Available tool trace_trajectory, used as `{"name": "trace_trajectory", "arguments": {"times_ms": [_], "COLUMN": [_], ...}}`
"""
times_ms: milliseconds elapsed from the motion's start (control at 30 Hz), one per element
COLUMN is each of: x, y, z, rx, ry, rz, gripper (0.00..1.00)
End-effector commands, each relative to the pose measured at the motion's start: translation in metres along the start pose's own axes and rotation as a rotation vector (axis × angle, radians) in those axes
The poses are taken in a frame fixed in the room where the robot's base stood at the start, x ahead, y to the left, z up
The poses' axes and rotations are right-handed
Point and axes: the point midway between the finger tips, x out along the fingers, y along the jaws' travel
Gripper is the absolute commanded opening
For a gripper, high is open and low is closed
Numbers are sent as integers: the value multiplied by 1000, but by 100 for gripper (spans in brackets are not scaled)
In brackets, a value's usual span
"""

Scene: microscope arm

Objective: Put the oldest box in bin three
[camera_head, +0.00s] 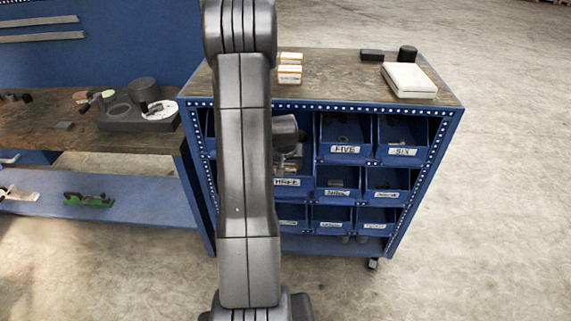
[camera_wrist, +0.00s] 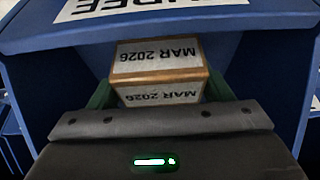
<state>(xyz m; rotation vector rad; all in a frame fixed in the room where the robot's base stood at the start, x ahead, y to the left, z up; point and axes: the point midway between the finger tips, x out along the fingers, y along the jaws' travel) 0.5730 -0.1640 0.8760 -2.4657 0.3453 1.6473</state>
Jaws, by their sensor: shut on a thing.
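A small cardboard box (camera_wrist: 158,75) with white "MAR 2026" labels on two faces is in the wrist view. My gripper (camera_wrist: 160,92) is shut on it, with a green finger at each side. I cannot tell whether the box touches the bin floor. In the head view, my gripper is at bin three (camera_head: 290,183), partly hidden by my arm. Other labelled boxes (camera_head: 290,74) stand on the cart top; their dates are too small to read.
The blue cart (camera_head: 447,125) holds several labelled bins, with bin five (camera_head: 345,150) and bin six (camera_head: 402,152) up and to the right. A white case (camera_head: 409,80) and dark items (camera_head: 407,53) lie on top. A workbench (camera_head: 60,145) stands left.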

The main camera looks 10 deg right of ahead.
Motion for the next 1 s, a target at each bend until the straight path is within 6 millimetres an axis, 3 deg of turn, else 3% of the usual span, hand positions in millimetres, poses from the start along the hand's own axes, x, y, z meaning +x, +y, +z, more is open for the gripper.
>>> {"name": "trace_trajectory", "arguments": {"times_ms": [33, 133, 567, 1000], "x": [1, 1, -6, -73], "y": [0, 0, 0, 0], "z": [0, 0, -1, -2], "rx": [0, 0, 0, 0], "ry": [0, 0, 1, 3], "rz": [0, 0, 0, 1], "gripper": [76, 94, 94, 94]}}
